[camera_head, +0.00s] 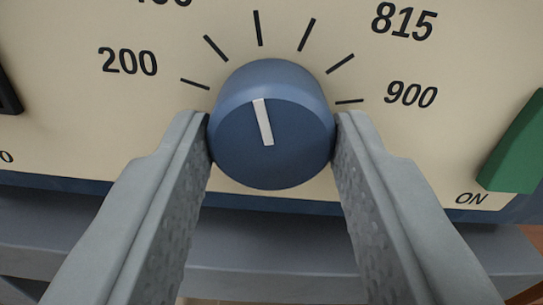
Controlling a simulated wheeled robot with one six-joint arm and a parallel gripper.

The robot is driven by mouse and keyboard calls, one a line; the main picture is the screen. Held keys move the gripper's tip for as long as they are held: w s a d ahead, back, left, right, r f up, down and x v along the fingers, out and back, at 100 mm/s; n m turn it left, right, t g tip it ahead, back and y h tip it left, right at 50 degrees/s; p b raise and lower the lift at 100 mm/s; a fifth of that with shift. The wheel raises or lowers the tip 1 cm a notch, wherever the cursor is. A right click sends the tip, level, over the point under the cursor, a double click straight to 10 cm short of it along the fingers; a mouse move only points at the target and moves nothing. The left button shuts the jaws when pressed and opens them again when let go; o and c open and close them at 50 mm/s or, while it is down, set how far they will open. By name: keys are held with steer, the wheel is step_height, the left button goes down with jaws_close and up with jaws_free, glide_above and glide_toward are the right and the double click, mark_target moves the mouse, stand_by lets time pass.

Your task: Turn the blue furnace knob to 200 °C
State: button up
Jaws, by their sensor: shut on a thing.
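The blue knob (270,125) sits on the cream furnace panel, in the middle of the head camera view. Its white pointer line (263,121) points up and slightly left, toward the tick just left of the top center of the scale. The 200 label (128,61) is at the upper left, beside the lowest left tick (195,83). My gripper (272,130) has one grey finger on each side of the knob, touching it, and is shut on it.
A green switch (515,150) with an ON label is at the right edge. A dark part (8,95) shows at the left edge. The labels 815 and 900 are on the right of the scale. A grey-blue ledge (270,255) runs below the panel.

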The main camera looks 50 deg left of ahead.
steer(key=n, duration=0.5)
steer(key=shift+n, duration=0.3)
steer(key=n, duration=0.5)
steer(key=shift+n, duration=0.3)
stand_by(0.3)
steer(key=o, duration=1)
steer(key=v, duration=1.7)
steer(key=shift+s+d, duration=0.1)
steer(key=shift+d, duration=0.1)
